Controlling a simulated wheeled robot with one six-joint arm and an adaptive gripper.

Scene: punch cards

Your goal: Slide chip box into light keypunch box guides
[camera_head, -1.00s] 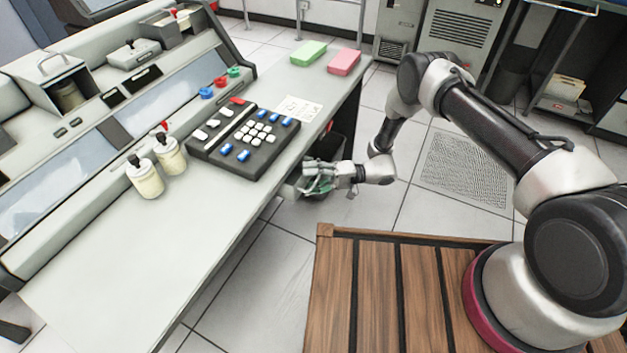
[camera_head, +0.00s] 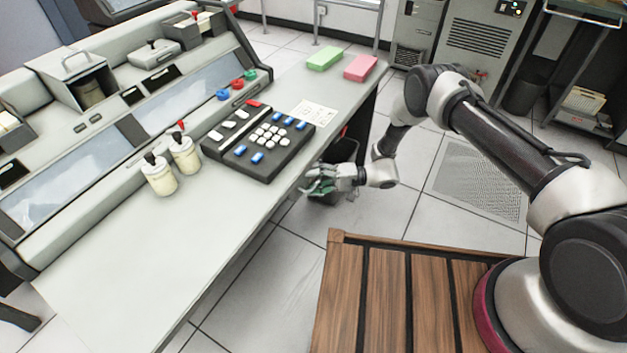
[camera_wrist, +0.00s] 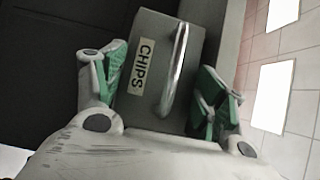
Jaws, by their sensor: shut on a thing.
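The chip box (camera_wrist: 160,28) is a grey box with a "CHIPS" label and a shiny metal handle. In the wrist view it sits between the green pads of my gripper (camera_wrist: 163,85), which is shut on it. In the head view my gripper (camera_head: 318,183) is low beside the right edge of the keypunch desk (camera_head: 180,250), below the worktop. There the chip box is hidden by the desk edge. The box guides cannot be made out; a dark area lies left of the box in the wrist view.
A black keypad (camera_head: 258,140), a paper card (camera_head: 314,113), and green (camera_head: 324,58) and pink (camera_head: 360,68) card stacks lie on the desk. Two cream jars (camera_head: 160,178) stand at its left. A slatted wooden platform (camera_head: 385,295) is in front; tiled floor lies between.

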